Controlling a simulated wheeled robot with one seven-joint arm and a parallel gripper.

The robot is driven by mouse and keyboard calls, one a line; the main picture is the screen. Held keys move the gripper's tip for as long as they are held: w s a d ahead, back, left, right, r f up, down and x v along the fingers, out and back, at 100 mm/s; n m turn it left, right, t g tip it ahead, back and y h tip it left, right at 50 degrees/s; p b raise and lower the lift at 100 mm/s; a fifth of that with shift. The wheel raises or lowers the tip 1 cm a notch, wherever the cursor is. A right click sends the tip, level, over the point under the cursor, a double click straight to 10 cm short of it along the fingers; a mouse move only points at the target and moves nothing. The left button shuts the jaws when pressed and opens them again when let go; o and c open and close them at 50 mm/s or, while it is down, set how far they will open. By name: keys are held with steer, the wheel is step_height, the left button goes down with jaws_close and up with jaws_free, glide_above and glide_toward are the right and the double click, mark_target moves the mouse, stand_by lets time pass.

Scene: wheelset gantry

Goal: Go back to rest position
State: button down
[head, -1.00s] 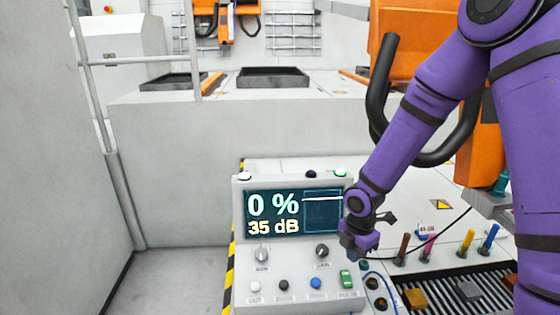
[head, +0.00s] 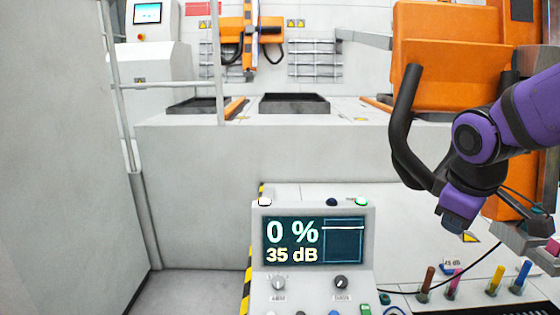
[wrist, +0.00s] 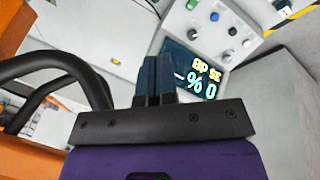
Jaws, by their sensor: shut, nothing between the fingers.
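My purple arm comes in from the right in the head view, bent, with my gripper (head: 453,224) hanging in front of the orange machine's black handle. The gripper is small there. In the wrist view my gripper (wrist: 156,75) shows its two dark fingers side by side, closed together with nothing between them. The control console (head: 311,240) stands below and left of it, apart from it. Its screen reads 0 % and 35 dB, and it shows upside down in the wrist view (wrist: 195,75).
The black curved handle (head: 402,125) and the orange machine body (head: 445,45) are close to my arm. Several coloured pegs (head: 455,284) stand at lower right. Black trays (head: 294,104) lie on the far ledge. A railing (head: 118,85) rises at left.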

steer(key=s+r+m+t+y, duration=0.1)
steer(key=s+r+m, duration=0.5)
steer(key=s, duration=0.6)
steer(key=shift+r+m+t+y, duration=0.4)
steer(key=shift+m, duration=0.5)
steer(key=shift+w, duration=0.15)
